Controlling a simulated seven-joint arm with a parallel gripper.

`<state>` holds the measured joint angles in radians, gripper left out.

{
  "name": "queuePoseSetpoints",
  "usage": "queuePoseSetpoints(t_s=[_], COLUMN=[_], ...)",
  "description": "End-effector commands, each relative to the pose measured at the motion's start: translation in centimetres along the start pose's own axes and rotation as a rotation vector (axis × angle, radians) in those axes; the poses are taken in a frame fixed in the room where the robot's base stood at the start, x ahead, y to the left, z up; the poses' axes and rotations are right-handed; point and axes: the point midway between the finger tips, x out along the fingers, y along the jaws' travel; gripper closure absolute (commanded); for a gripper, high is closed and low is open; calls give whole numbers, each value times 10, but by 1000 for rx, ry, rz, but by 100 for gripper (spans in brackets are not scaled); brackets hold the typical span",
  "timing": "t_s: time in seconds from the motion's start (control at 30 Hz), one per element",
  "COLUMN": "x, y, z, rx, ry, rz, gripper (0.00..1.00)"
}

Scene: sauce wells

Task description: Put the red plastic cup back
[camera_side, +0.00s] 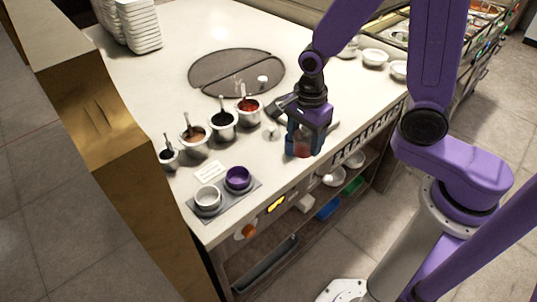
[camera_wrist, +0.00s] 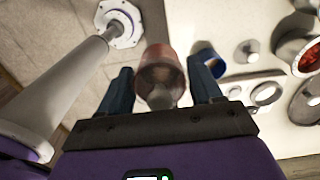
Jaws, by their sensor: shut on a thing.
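The red plastic cup (camera_side: 303,147) is reddish and see-through. In the side view it hangs under my gripper (camera_side: 303,138), near the counter's front edge. In the wrist view the red cup (camera_wrist: 160,72) sits between the two dark blue fingers of my gripper (camera_wrist: 162,82), which is shut on it. A pale rounded shape shows at the cup's lower end in that view. A grey mat (camera_side: 226,207) at the counter's front left holds a silver cup (camera_side: 208,197) and a purple cup (camera_side: 238,178).
Several metal pots with ladles stand left of my gripper, one with red sauce (camera_side: 248,110). A blue round container (camera_wrist: 210,63) is close beside the right finger. A white card (camera_side: 209,172) lies behind the mat. White bowls (camera_side: 375,58) stand at the back right.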

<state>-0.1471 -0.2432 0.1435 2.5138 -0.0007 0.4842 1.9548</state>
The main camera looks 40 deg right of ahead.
Motion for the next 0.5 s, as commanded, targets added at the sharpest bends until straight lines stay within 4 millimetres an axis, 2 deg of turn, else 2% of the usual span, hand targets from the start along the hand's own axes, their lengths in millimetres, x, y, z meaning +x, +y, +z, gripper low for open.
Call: queuePoseSetpoints(t_s=[0.37,0.5], x=[22,39], y=[-45,-58], z=[13,17], rx=[-1,0], ry=[0,1], rz=[1,4], gripper=[65,65])
